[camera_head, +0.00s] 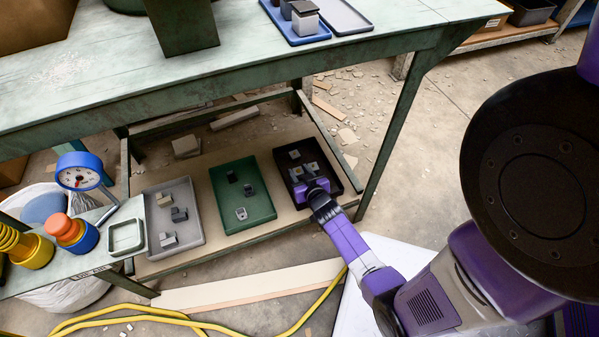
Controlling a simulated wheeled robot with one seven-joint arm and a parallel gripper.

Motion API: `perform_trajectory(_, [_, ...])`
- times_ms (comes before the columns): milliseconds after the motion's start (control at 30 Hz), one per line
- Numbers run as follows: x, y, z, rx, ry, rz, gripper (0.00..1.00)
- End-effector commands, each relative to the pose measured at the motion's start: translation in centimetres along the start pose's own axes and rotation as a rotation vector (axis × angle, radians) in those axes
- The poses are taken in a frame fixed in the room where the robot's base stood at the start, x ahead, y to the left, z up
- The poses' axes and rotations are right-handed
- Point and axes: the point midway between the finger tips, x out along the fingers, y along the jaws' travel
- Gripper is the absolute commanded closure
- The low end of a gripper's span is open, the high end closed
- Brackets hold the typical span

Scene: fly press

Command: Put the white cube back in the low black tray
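The low black tray (341,171) lies at the right end of the lower shelf, under the green table. My gripper (310,174) reaches down over the front part of this tray, close to the middle cubes. Which cube is the white one is also unclear at this size.
A green tray (262,211) and a grey tray (190,238) with small blocks lie left of the black tray. The tabletop (130,80) overhangs the shelf, and a table leg (392,150) stands right of the black tray. A blue tray (310,39) with blocks sits on top.

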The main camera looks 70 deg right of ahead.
Motion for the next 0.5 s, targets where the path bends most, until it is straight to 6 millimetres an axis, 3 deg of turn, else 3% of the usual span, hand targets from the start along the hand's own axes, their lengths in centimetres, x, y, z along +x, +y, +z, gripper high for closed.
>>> perform_trajectory(500, [-9.5,0.0,-0.4,0.001,-0.002,0.001,0.61])
